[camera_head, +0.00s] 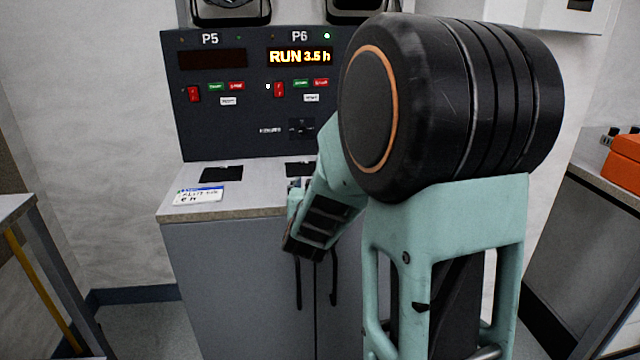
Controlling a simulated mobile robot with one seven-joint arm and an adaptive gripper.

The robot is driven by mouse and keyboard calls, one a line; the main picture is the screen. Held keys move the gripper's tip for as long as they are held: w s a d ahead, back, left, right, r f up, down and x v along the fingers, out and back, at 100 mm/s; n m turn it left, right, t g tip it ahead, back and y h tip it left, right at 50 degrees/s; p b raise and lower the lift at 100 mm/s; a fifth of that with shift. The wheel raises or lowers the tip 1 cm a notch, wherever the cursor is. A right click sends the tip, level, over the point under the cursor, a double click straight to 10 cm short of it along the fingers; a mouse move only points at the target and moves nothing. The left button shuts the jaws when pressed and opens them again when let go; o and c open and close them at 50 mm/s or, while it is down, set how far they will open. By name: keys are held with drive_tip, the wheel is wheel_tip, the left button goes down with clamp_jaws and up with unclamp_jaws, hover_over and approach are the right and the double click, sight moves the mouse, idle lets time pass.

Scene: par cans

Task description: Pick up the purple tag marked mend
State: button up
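I see no purple tag marked mend in the head view. My arm fills the middle and right of the picture and hides part of the counter. My gripper (295,186) is mostly hidden behind my own forearm, over the counter front near the P6 side. Only a small grey part of it shows, so I cannot tell whether it is open or holds anything.
A grey cabinet (235,270) has a pale counter top (250,192) with a white, blue-edged card (199,195) and dark pads. Behind stands a black P5/P6 panel (220,115); P6 reads "RUN 3.5 h". An orange box (625,160) is at right.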

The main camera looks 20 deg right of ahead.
drive_tip(key=shift+c, duration=0.3)
drive_tip(key=c, duration=1)
drive_tip(key=shift+c, duration=0.2)
drive_tip(key=shift+r, duration=0.15)
